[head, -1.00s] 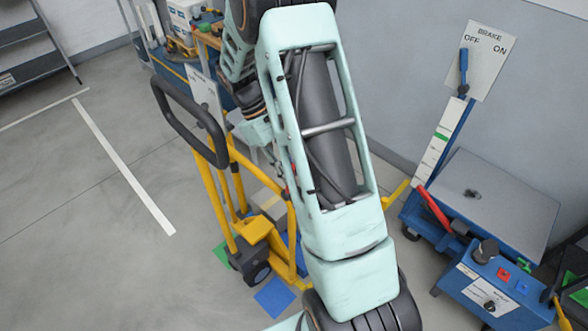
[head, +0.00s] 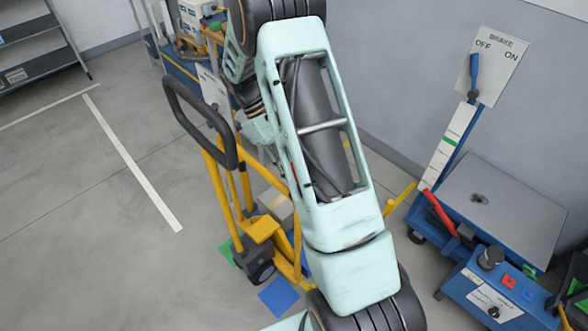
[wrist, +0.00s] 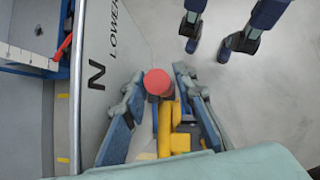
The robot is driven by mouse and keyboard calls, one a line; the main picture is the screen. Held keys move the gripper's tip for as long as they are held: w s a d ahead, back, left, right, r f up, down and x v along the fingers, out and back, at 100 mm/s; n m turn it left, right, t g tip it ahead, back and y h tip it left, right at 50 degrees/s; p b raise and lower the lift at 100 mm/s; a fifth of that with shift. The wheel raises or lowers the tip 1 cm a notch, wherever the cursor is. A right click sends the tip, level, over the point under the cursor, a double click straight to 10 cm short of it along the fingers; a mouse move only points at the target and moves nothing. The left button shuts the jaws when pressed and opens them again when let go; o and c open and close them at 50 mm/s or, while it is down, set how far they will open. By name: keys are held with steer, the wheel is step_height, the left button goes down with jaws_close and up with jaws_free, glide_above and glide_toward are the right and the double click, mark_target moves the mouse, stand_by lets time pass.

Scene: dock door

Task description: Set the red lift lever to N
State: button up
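The red lift lever shows in the wrist view as a round red knob (wrist: 157,82) seen end-on. It lies beside a grey plate (wrist: 112,70) marked "N" and "LOWER". The knob is right of the letters, and its exact setting is hard to tell. My gripper (wrist: 160,98) is open, with one blue-padded finger on each side of the knob. Gaps show between the fingers and the knob. In the head view my arm hides the gripper and the knob.
A yellow hand truck (head: 262,229) with a black handle stands left of my arm. On the right is a blue lift table (head: 505,205) with a red handle (head: 440,213) and a brake sign (head: 497,68). Open floor (head: 90,240) lies to the left.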

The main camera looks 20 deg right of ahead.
steer(key=v, duration=1.2)
stand_by(0.3)
